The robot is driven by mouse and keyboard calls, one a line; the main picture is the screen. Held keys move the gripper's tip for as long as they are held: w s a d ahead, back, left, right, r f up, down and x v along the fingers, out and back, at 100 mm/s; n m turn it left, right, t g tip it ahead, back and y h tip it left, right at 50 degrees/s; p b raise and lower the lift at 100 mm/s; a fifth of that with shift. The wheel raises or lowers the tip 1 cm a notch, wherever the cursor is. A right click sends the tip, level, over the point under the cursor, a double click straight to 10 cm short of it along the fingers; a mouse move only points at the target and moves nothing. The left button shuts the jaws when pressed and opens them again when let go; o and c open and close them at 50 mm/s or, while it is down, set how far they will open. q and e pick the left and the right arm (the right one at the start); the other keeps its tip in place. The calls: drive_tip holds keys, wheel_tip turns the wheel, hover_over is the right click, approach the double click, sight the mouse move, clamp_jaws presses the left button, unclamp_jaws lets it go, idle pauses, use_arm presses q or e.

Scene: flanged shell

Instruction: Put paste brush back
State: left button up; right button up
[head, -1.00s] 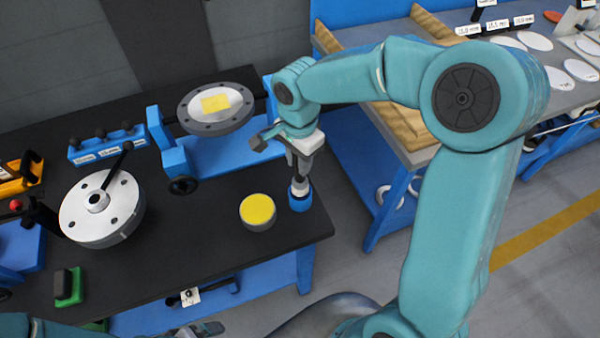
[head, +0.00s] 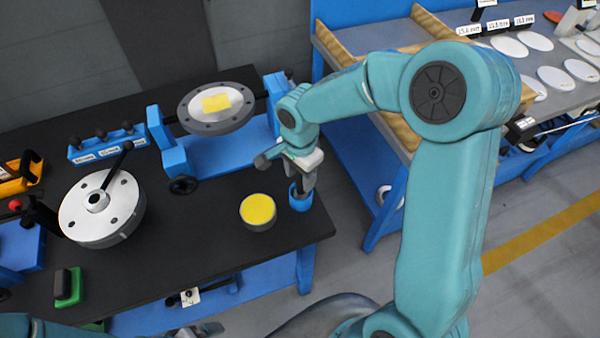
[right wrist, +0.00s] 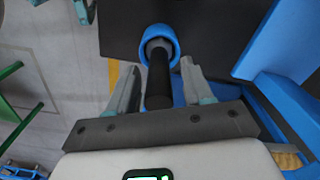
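The paste brush shows in the right wrist view as a dark handle (right wrist: 158,78), its lower end inside the blue round holder (right wrist: 160,38). In the head view the holder (head: 300,201) stands at the bench's right front corner. My right gripper (head: 303,188) is right above it and hides most of the brush. In the right wrist view its fingers (right wrist: 161,66) stand on both sides of the handle, with a visible gap on each side. My left gripper (head: 205,330) shows only partly at the bottom edge; its opening is unclear.
A tin of yellow paste (head: 258,210) stands left of the holder. Behind it, a round flange (head: 215,108) with a yellow patch sits on a blue stand. A flanged metal disc (head: 101,210) lies at left. A grey table (head: 400,40) stands at back right.

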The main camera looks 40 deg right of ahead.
drive_tip(key=shift+s, duration=0.1)
drive_tip(key=shift+r, duration=0.6)
wheel_tip(320, 180, up, 11)
drive_tip(key=shift+r, duration=0.15)
drive_tip(key=shift+s, duration=0.1)
